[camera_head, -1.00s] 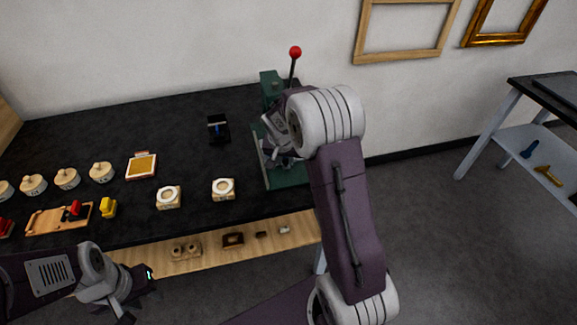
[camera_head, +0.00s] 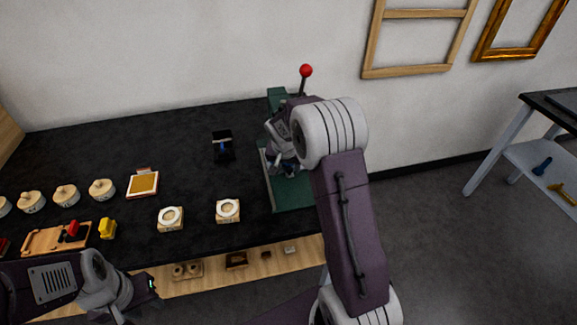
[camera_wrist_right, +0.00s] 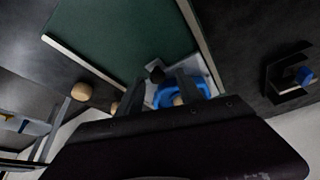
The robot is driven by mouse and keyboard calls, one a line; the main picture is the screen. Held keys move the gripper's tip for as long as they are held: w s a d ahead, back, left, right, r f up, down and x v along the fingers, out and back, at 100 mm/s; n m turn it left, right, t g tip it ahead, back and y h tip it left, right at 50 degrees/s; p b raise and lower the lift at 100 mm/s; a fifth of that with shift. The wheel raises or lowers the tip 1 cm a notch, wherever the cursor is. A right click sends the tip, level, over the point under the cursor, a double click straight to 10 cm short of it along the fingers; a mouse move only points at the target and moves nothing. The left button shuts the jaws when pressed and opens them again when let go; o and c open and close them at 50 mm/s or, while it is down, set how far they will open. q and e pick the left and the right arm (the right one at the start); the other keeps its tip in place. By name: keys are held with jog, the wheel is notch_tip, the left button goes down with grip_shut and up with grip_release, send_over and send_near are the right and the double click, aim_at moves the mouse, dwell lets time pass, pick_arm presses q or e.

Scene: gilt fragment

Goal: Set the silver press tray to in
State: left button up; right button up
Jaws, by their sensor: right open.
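The green press (camera_head: 293,196) stands at the right end of the dark bench, with a red-balled lever (camera_head: 306,71) upright at its back. My right gripper (camera_head: 287,168) is low over its base, and the arm hides part of the press. In the right wrist view my right gripper (camera_wrist_right: 161,82) is open, its dark fingers in front of a pale silver tray-like piece (camera_wrist_right: 211,68) with a blue ring (camera_wrist_right: 182,97) on it. The piece lies beside the green base (camera_wrist_right: 120,38); whether the fingers touch it is unclear. My left gripper (camera_head: 146,287) hangs by the bench front, jaws unclear.
A black device (camera_head: 222,147) stands left of the press. Two white-ringed blocks (camera_head: 171,218) (camera_head: 228,210), a framed gold square (camera_head: 143,184) and several wooden-lidded pots (camera_head: 102,188) are further left. A wooden knob (camera_wrist_right: 81,91) is near my right gripper.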

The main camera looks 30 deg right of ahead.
jog(key=v, duration=0.9)
jog(key=shift+r, duration=0.2)
jog(key=s+a+f+n+g+y, duration=0.1)
jog(key=s+a+f+n, duration=0.1)
jog(key=s, duration=0.5)
jog(key=s+a+f+n+y+p, duration=0.1)
jog(key=s+a+f+n, duration=0.1)
jog(key=s, duration=0.4)
jog(key=s+a+f+n+g+y, duration=0.1)
jog(key=s+a+f+n, duration=0.2)
jog(key=s+a, duration=0.2)
jog(key=s, duration=0.2)
jog(key=shift+s+a+f+g+p, duration=0.3)
jog(key=shift+s+a+f+p, duration=0.05)
jog(key=shift+f, duration=0.05)
jog(key=shift+s, duration=0.1)
